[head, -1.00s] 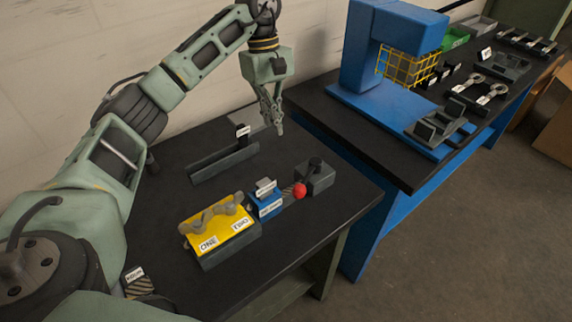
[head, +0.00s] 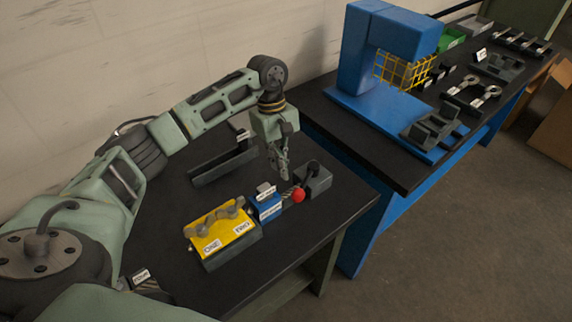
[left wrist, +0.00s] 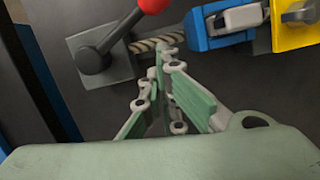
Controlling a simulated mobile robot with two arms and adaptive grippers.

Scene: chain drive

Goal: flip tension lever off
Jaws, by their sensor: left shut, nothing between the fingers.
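The tension lever has a red knob (head: 298,195) on a dark arm, pivoting on a grey block (head: 318,183) on the near black table. In the left wrist view the knob (left wrist: 152,4) is at the top edge and the lever arm (left wrist: 120,32) slants down-left to its pivot on the block (left wrist: 118,68). My left gripper (head: 284,176) points down above the table, just behind the knob in the head view. Its fingers (left wrist: 165,62) are shut and empty, beside the block and apart from the lever as far as I can tell. My right gripper is not in view.
A blue clamp-like block (head: 264,207) and a yellow-topped block (head: 222,232) stand left of the lever, with a striped rope (left wrist: 150,44) by the blue one. A dark rail (head: 222,165) lies behind. A blue press (head: 372,60) stands on the farther bench.

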